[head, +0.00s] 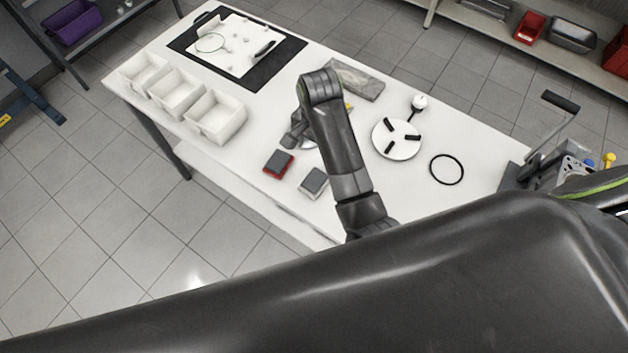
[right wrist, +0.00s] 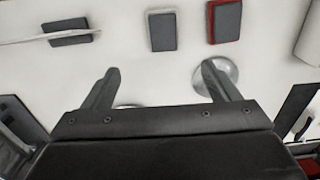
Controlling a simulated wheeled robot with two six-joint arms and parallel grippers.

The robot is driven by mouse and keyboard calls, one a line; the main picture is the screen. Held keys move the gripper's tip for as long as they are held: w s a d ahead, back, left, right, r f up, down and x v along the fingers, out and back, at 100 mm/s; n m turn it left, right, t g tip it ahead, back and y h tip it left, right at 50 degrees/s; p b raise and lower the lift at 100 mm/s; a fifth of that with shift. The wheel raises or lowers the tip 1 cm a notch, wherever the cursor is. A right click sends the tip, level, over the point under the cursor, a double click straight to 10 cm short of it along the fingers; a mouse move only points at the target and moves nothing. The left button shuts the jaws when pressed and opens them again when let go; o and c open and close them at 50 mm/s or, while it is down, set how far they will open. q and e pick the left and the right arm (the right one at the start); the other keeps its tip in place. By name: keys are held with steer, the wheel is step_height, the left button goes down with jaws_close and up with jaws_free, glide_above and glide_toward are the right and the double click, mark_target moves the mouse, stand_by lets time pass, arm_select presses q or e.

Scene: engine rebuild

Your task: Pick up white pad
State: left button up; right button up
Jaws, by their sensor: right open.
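The white pad (head: 314,182) is a small block with a dark grey top and a pale edge. It lies flat near the table's front edge. In the right wrist view the white pad (right wrist: 162,31) sits at top centre, beyond the gap between my fingers and apart from them. My right gripper (head: 295,138) reaches down over the table behind the pads. In the wrist view the right gripper (right wrist: 160,70) is open with nothing between its fingers. My left gripper is not in view.
A similar red-edged pad (head: 278,163) lies beside the white pad. A shiny round part (right wrist: 228,72) is partly behind one fingertip. A dark block (right wrist: 72,31) crossed by a pale rod lies left. White bins (head: 215,117) stand left; a white disc (head: 397,139) and black ring (head: 446,169) lie right.

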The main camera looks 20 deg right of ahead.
step_height(320, 180, down, 3)
steer(key=b, duration=0.2)
steer(key=p, duration=0.2)
glide_above(316, 178)
step_height(316, 178, down, 6)
steer(key=shift+s+d+r, duration=0.15)
steer(key=shift+r, duration=0.05)
steer(key=shift+f, duration=1)
arm_select(q)
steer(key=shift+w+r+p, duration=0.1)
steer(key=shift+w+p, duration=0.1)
steer(key=shift+p, duration=0.3)
arm_select(e)
steer(key=shift+f, duration=2.25)
steer(key=shift+a, duration=0.2)
steer(key=c, duration=1.1)
